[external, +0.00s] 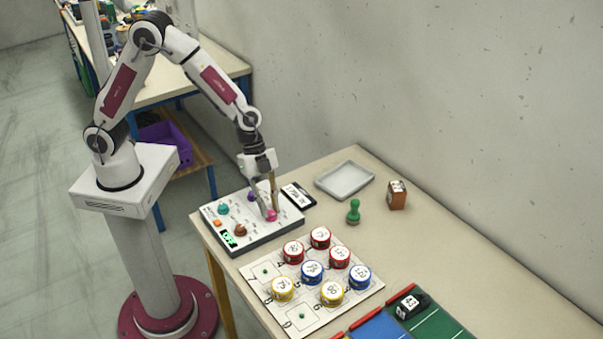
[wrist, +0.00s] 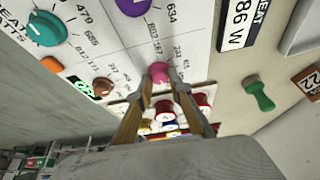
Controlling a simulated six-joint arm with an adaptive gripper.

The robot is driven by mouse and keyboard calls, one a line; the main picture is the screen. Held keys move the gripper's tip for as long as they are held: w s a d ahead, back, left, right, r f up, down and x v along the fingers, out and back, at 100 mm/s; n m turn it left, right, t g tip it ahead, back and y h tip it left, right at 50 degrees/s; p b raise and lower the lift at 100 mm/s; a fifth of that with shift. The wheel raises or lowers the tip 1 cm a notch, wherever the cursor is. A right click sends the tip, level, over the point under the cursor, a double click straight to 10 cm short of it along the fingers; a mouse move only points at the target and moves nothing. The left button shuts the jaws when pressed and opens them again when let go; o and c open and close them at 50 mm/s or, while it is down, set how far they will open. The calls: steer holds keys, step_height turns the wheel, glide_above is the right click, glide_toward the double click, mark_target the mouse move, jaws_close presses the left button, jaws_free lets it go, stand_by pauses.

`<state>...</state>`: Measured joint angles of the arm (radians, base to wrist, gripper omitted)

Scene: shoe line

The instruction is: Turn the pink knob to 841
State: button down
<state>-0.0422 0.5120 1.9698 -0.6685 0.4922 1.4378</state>
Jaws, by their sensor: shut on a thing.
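The pink knob (external: 271,215) sits on the right part of the white control panel (external: 262,237). My gripper (external: 269,212) points down over the panel with its fingers shut on the pink knob. In the wrist view the pink knob (wrist: 160,73) shows between the two fingertips of my gripper (wrist: 161,76). Printed numbers surround the knob, but its pointer and the number it is set to cannot be made out.
The panel also has a teal knob (external: 223,208), a purple knob (external: 252,196), a brown knob (external: 240,230) and a green-lit display (external: 227,238). A board with coloured tins (external: 312,272), a grey tray (external: 345,180), a green stamp (external: 353,211) and a brown box (external: 397,195) stand nearby.

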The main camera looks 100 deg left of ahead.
steer(key=shift+a, duration=0.1)
steer(key=c, duration=1.8)
jaws_free()
steer(key=shift+c, duration=0.2)
steer(key=shift+r, duration=0.15)
steer(key=shift+v, duration=0.85)
steer(key=v, duration=1)
